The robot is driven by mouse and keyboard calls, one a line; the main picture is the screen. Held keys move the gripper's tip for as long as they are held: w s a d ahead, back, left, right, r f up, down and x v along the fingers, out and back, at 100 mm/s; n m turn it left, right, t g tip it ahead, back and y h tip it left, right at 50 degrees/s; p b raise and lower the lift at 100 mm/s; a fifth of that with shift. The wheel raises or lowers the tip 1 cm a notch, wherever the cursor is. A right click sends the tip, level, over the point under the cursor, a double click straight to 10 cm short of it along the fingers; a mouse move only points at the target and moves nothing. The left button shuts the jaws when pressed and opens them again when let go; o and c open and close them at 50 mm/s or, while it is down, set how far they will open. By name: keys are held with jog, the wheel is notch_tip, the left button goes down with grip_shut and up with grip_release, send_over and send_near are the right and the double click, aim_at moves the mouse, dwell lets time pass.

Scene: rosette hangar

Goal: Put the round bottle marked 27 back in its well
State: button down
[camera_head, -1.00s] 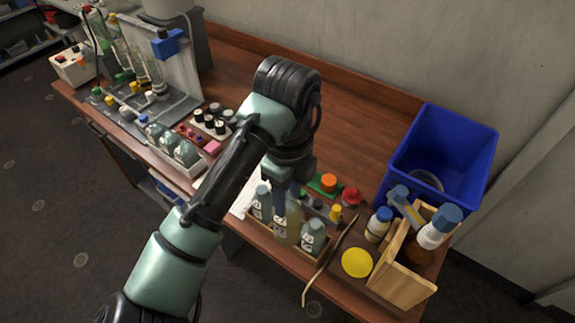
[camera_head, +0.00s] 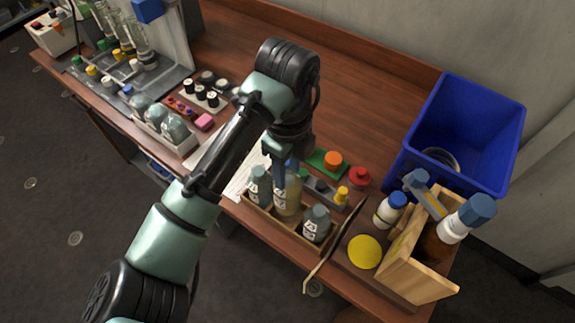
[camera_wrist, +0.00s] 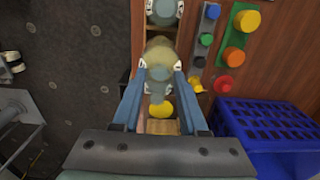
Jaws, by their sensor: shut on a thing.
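My gripper (camera_head: 286,178) points down and is shut on a yellowish bottle (camera_head: 288,198). It holds this bottle at the middle of a narrow wooden rack (camera_head: 283,229), between two grey-blue bottles, one on the left (camera_head: 260,187) and one on the right (camera_head: 316,224). In the wrist view the yellowish bottle (camera_wrist: 160,50) shows at the fingertips, in line with the rack. The number on its label is too small to read. The rack wall hides its base, so I cannot tell whether it rests on the bottom of a well.
A blue bin (camera_head: 420,135) stands at the back right. A wooden caddy (camera_head: 422,255), a white bottle with a blue cap (camera_head: 389,209) and a yellow disc (camera_head: 364,251) are right of the rack. A thin brown strip (camera_head: 333,250) lies beside it. Bare table lies behind.

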jog(key=shift+w+f+b, duration=0.1)
jog(key=shift+f+b, duration=1.5)
jog(key=shift+f, duration=1.2)
jog(key=shift+p, duration=0.35)
jog(key=shift+f, duration=0.2)
dwell(0.7)
grip_release()
dwell(0.4)
